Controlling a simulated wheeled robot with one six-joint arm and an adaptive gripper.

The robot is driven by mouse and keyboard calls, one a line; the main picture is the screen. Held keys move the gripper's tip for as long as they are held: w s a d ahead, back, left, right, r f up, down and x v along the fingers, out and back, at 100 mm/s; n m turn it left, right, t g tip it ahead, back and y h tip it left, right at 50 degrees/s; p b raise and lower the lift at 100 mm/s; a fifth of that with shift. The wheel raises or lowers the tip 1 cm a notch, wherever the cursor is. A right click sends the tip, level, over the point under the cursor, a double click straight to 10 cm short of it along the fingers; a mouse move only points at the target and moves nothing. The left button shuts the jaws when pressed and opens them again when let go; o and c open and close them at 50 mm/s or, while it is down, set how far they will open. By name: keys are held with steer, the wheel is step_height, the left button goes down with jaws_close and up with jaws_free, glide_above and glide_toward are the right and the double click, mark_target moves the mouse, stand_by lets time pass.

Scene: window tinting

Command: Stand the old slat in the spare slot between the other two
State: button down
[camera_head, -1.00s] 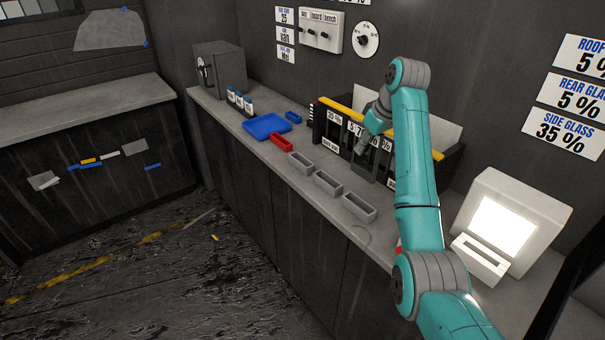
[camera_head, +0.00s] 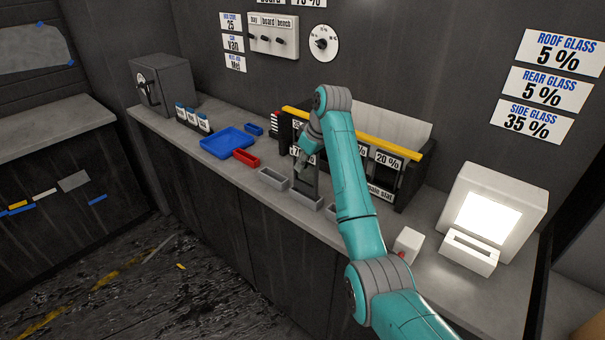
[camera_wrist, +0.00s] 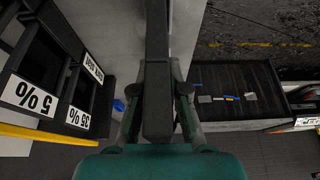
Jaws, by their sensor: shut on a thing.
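A dark, narrow slat (camera_head: 305,186) hangs roughly upright below my gripper (camera_head: 306,158). In the wrist view the slat (camera_wrist: 157,75) lies lengthwise between both fingers of my gripper (camera_wrist: 158,112), which is shut on it. The slat's lower end is at the middle grey open-topped holder (camera_head: 298,201); I cannot tell whether it is inside, touching or only in front. Another grey holder (camera_head: 272,178) stands to its left, and a third (camera_head: 331,210) to its right is partly hidden by my arm.
Behind is a dark rack (camera_head: 411,178) with percent labels and a yellow top bar (camera_head: 375,143). A blue tray (camera_head: 228,142) and red bin (camera_head: 246,157) are left on the bench. A white lit box (camera_head: 495,210) and small white block (camera_head: 408,244) are right.

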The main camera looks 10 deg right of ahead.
mark_target(304, 172)
steer(key=shift+d+f, duration=0.1)
steer(key=shift+f, duration=1.6)
steer(key=c, duration=1.2)
jaws_free()
steer(key=shift+f, duration=0.15)
